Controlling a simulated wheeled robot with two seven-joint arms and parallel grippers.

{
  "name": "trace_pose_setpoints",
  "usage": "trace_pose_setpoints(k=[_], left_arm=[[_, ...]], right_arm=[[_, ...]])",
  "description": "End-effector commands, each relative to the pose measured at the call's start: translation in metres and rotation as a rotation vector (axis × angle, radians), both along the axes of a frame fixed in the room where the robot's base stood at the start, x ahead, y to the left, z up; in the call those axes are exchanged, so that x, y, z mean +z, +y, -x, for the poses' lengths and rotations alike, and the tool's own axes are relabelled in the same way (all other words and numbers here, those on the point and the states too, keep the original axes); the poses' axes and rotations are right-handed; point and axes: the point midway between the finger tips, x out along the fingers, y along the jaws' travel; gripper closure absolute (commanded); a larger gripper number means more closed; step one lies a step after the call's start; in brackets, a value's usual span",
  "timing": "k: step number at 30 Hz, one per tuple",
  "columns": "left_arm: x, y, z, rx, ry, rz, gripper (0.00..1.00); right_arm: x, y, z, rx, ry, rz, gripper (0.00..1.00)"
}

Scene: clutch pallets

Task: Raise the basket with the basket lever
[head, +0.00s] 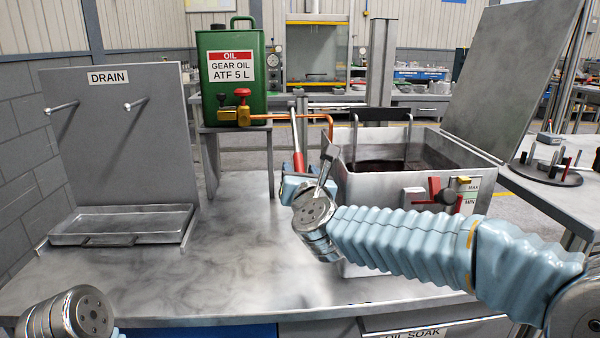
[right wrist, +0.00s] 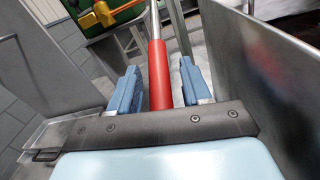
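The basket lever (head: 296,143) has a red grip and a metal rod and stands at the left side of the grey oil tank (head: 365,187). In the right wrist view the red grip of the lever (right wrist: 158,75) runs between the two blue fingers of my right gripper (right wrist: 160,88), with a gap on both sides. That gripper is open around it. In the head view my right wrist partly hides the gripper (head: 297,177). The basket's dark handle frame (head: 381,112) rises above the tank; the rest of the basket is hidden in it. Only my left wrist shows, at bottom left.
A green oil can (head: 232,95) with valves and a copper pipe stands on a raised stand behind the lever. A drain tray (head: 120,222) is at the left. The tank wall (right wrist: 262,75) is close right of the gripper. The middle bench top is clear.

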Motion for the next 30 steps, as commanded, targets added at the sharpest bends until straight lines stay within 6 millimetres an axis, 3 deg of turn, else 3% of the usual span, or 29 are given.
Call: trace_pose_setpoints(k=[1,9,20,30], left_arm=[[0.000,0.000,0.000,0.000,0.000,0.000,1.00],[0.000,0.000,0.000,0.000,0.000,0.000,1.00],[-0.001,0.000,0.000,0.000,0.000,0.000,1.00],[-0.003,0.000,0.000,0.001,0.000,0.000,1.00]], right_arm=[[0.000,0.000,0.000,0.000,0.000,0.000,0.59],[0.000,0.000,0.000,0.000,0.000,0.000,1.00],[0.005,-0.002,0.001,-0.008,0.016,-0.001,1.00],[0.042,-0.005,0.009,-0.021,0.144,-0.007,1.00]])
